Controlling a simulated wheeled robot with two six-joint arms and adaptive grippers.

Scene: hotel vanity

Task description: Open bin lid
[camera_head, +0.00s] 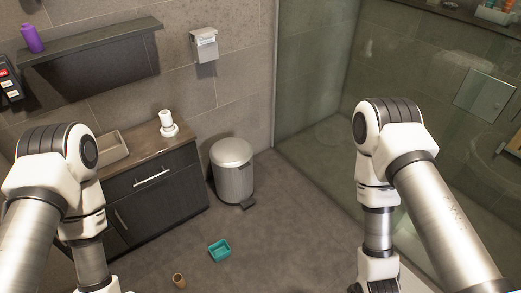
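The bin (233,180) is a cylindrical metal pedal bin standing on the floor against the wall, between the dark cabinet and the glass shower panel. Its domed silver lid (231,151) is closed. A dark pedal (249,203) sticks out at its base, at the front right. My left arm comes in on the left and my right arm on the right, both pointing down. Both grippers are cut off or out of sight at the bottom edge, well apart from the bin.
A dark cabinet (160,203) with a wooden top stands left of the bin. A teal box (219,250) and a small brown cylinder (179,280) lie on the floor. A glass shower panel (312,80) rises at right.

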